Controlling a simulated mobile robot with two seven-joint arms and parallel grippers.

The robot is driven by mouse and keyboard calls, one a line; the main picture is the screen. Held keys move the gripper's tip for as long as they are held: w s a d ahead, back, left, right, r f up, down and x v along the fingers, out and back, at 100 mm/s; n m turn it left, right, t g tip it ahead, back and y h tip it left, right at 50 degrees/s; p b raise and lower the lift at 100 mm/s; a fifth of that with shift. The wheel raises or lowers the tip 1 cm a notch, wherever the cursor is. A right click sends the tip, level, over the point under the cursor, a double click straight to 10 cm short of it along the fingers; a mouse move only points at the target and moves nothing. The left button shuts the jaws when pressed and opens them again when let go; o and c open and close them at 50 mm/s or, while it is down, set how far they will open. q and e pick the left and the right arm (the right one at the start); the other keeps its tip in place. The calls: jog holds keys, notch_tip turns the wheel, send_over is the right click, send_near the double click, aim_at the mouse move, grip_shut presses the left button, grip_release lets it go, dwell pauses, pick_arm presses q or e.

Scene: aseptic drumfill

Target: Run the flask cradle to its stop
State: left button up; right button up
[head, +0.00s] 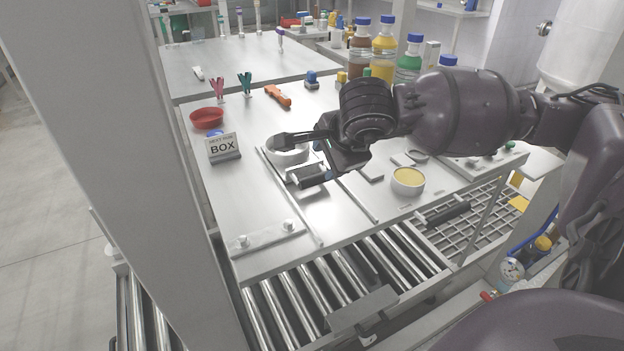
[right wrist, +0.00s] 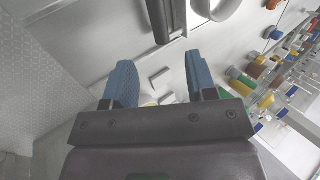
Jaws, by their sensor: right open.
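The flask cradle (head: 290,158) is a pale ring on a plate, on the metal bench left of centre in the head view. A dark cylindrical handle (head: 312,182) is on its near side. In the right wrist view a dark bar (right wrist: 166,22) lies ahead of the fingers, with part of the pale ring (right wrist: 217,8) to its right. My right gripper (head: 326,160) is at the cradle and covers part of it. Its blue-padded fingers (right wrist: 162,82) are apart with nothing gripped between them. Whether they touch the handle is unclear. My left gripper is out of view.
A flat bar with two studs (head: 267,239) lies near the bench's front left edge. A yellow-filled dish (head: 408,180) is to the right. Rollers (head: 300,292) run below the front edge.

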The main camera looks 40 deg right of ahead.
aim_at(314, 178)
jog(key=b+x, duration=0.2)
jog(key=x, duration=0.6)
jog(key=shift+f, duration=0.4)
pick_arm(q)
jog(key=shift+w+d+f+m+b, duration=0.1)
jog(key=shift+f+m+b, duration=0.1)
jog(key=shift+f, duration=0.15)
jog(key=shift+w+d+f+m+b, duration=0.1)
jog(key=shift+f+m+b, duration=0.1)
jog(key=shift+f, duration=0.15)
pick_arm(e)
jog(key=shift+w+f, duration=0.55)
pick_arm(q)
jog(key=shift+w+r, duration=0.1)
pick_arm(e)
jog(key=shift+c, duration=0.5)
grip_shut()
